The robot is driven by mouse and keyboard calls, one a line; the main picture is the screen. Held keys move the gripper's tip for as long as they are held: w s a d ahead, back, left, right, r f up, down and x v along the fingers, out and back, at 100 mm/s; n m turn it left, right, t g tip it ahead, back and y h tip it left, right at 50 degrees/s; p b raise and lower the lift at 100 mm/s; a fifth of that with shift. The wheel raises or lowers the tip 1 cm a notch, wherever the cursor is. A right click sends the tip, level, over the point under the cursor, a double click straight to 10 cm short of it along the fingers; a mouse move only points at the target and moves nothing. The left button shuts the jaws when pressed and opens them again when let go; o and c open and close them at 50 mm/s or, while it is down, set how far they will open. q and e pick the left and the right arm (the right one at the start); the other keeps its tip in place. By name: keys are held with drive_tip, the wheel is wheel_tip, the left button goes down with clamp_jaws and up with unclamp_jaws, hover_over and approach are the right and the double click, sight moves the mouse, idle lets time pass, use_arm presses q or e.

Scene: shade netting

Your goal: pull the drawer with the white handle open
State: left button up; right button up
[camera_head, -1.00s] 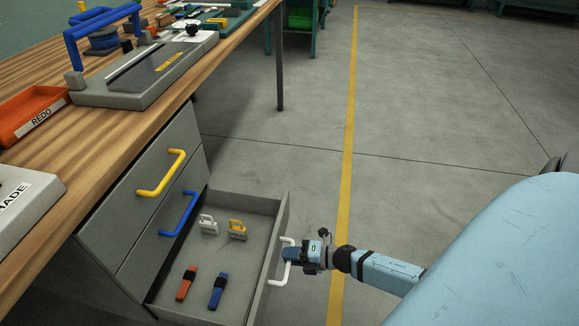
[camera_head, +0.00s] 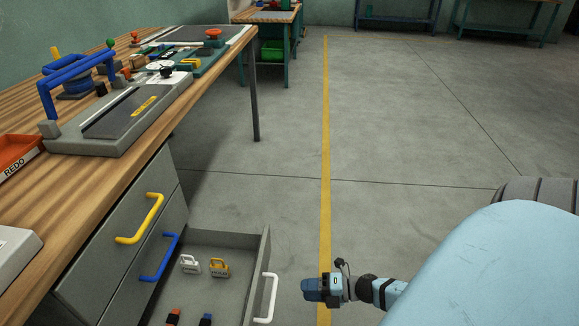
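The bottom drawer (camera_head: 258,262) is pulled out from the cabinet under the wooden bench. Its white handle (camera_head: 268,298) is on the front panel, at the right. Inside lie a white padlock-like item (camera_head: 189,265), a yellow one (camera_head: 219,268), and an orange item (camera_head: 174,317) and a blue item (camera_head: 206,320), both cut by the lower frame edge. My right gripper (camera_head: 309,290) is right of the white handle with a gap of floor between them. Its fingers look end-on, so I cannot tell whether they are open. My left gripper is not in view.
Above the open drawer are two closed drawers with a yellow handle (camera_head: 142,222) and a blue handle (camera_head: 161,259). The wooden bench (camera_head: 95,190) holds a grey fixture and a red REDO tray (camera_head: 14,152).

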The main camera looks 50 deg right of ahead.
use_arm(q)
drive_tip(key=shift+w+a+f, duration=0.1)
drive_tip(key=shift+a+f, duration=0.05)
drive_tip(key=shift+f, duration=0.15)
use_arm(e)
drive_tip(key=shift+v, duration=1.75)
